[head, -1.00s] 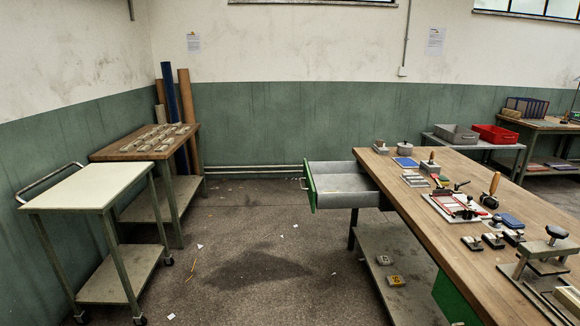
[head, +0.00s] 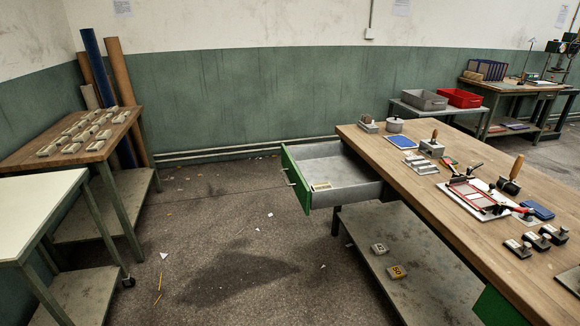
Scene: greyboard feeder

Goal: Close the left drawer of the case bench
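The case bench (head: 480,235) is a long wooden-topped bench on the right in the head view. Its left drawer (head: 345,170) stands pulled well out at the bench's far left end. The drawer is a grey tray with a green front (head: 296,181) and a small handle (head: 288,176) facing left. A small pale item (head: 321,186) lies inside near the front. My gripper is not in view.
A white-topped trolley (head: 35,215) and a wooden table (head: 80,145) with several blocks stand at left. Rolls (head: 95,75) lean behind them. The floor (head: 225,245) between trolley and bench is open, with small scraps. A lower shelf (head: 400,245) holds two blocks.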

